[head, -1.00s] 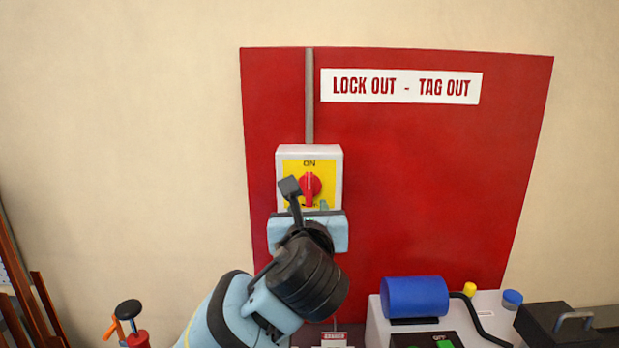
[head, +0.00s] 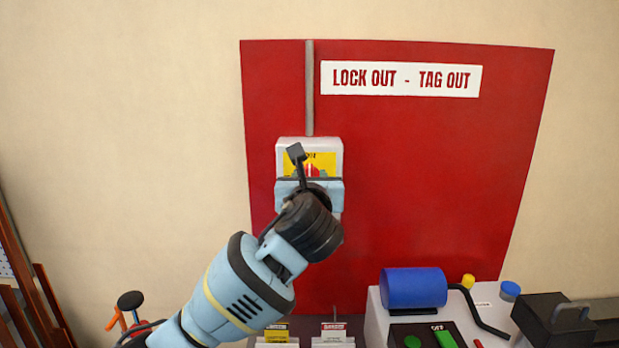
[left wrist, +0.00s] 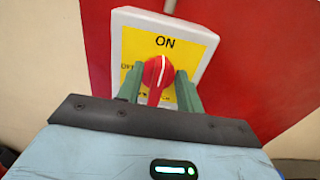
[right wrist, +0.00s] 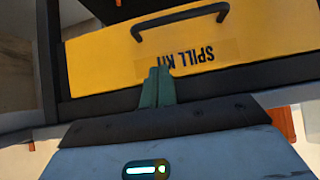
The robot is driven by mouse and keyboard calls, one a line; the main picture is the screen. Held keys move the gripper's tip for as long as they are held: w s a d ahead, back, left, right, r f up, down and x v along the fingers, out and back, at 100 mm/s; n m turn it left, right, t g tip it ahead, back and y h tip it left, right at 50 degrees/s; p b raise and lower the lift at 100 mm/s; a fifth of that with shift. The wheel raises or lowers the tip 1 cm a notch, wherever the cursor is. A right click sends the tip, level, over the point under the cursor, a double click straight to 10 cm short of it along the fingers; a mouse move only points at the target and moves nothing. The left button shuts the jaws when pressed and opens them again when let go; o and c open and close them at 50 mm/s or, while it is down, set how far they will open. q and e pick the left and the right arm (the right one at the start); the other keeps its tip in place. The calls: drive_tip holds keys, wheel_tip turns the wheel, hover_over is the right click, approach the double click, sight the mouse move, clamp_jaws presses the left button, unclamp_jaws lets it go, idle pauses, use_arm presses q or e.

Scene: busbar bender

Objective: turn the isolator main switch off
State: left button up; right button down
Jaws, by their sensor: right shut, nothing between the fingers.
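The isolator main switch is a pale box (head: 334,150) on the red panel, with a yellow face and a red rotary knob. In the left wrist view the knob (left wrist: 157,72) stands upright, its white line running toward the ON mark; OFF is printed to its left. My left gripper (head: 310,180) is in front of the switch and hides its lower part in the head view. In the left wrist view, its two green fingers (left wrist: 159,80) are open, one on each side of the knob, with small gaps visible. My right gripper (right wrist: 157,74) is shut and empty.
A yellow spill kit case (right wrist: 215,45) with a black handle is before the right gripper. Below the panel at right are a blue cylinder (head: 413,288) on a pale machine and a black box (head: 553,320). The red panel (head: 430,190) right of the switch is clear.

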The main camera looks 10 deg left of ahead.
use_arm(q)
drive_tip(key=shift+w, duration=0.25)
clamp_jaws()
